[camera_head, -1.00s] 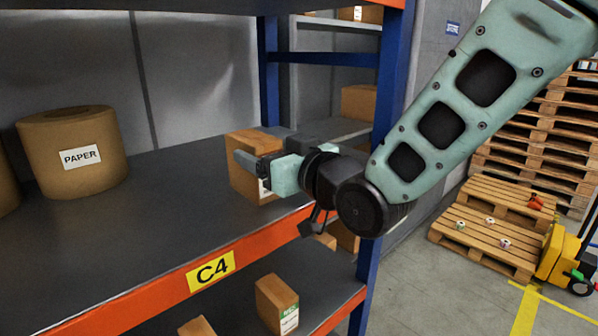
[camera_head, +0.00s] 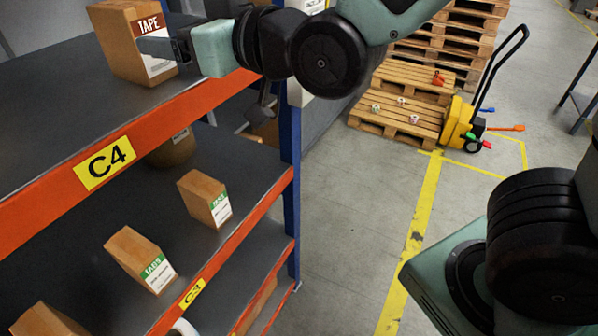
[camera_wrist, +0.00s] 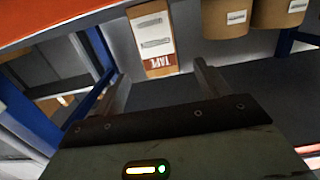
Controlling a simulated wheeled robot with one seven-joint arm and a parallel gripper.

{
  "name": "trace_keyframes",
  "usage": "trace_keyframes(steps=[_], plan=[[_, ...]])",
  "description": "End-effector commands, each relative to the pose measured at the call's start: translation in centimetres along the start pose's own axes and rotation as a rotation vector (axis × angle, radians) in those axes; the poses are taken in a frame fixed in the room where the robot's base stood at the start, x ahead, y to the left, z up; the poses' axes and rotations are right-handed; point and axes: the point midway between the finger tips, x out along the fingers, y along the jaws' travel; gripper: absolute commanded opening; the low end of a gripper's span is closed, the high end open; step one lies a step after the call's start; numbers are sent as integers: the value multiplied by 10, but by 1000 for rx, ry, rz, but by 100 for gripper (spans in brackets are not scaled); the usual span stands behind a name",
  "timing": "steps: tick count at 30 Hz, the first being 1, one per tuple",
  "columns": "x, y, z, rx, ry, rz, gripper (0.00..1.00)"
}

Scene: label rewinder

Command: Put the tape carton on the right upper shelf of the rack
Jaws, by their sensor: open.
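The tape carton (camera_head: 118,42) is a brown box with a white label and a red TAPE band. It stands upright on the rack's upper shelf marked C4 (camera_head: 107,162), near its right end. My gripper (camera_head: 158,48) is in front of the label side, its fingers pointing at the carton and covering part of the label. In the wrist view the carton (camera_wrist: 152,38) appears upside down, beyond and between the spread fingertips (camera_wrist: 158,70). A gap shows there between fingers and carton; nothing is held.
The orange shelf edge (camera_head: 140,133) and blue post (camera_head: 290,150) are close below my wrist. Cartons with green labels (camera_head: 205,198) stand on the lower shelf, C3. Paper rolls (camera_wrist: 225,17) show in the wrist view. Pallets (camera_head: 395,120) and a yellow pallet truck (camera_head: 458,125) stand right; open floor lies between.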

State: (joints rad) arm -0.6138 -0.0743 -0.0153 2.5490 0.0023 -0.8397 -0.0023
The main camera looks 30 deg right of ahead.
Motion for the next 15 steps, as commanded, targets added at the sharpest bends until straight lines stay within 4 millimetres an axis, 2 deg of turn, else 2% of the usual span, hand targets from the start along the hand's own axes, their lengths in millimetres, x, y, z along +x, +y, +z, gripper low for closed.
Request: trace_keyframes(steps=[5,8,12,15], plan=[[-12,-14,60,5,-303,-17,74],[-33,-24,103,5,-540,-32,74],[-82,-38,156,-1,-884,-56,74],[-122,-46,180,-10,-1106,-71,74]])
